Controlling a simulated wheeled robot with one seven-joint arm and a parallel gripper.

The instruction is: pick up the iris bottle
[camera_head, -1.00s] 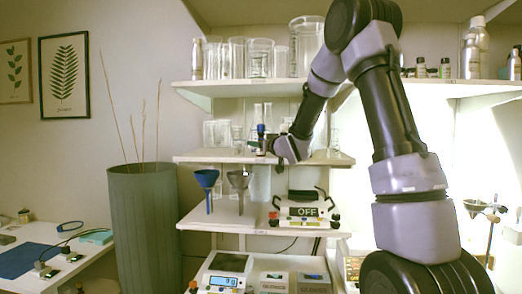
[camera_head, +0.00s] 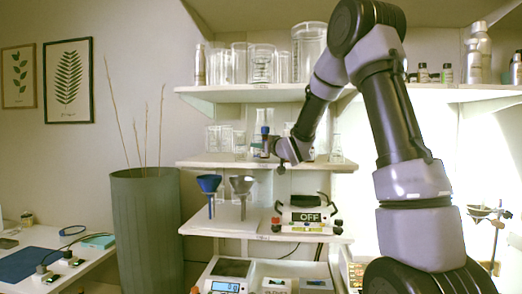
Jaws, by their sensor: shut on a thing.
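My gripper (camera_head: 271,146) is at the middle shelf (camera_head: 214,162), at the end of my arm, which reaches in from the right. It is shut on a small dark bottle with a blue top (camera_head: 265,141), held upright at the left of the gripper. The bottle's label is too small to read, so I cannot tell from it that this is the iris bottle. I cannot tell whether its base touches the shelf. The fingers are small and partly hidden against the bottle.
Clear glassware (camera_head: 218,139) stands behind on the same shelf. A blue funnel (camera_head: 209,184), a grey funnel (camera_head: 242,186) and a white device marked OFF (camera_head: 307,215) are on the shelf below. Large beakers (camera_head: 262,64) stand on the shelf above.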

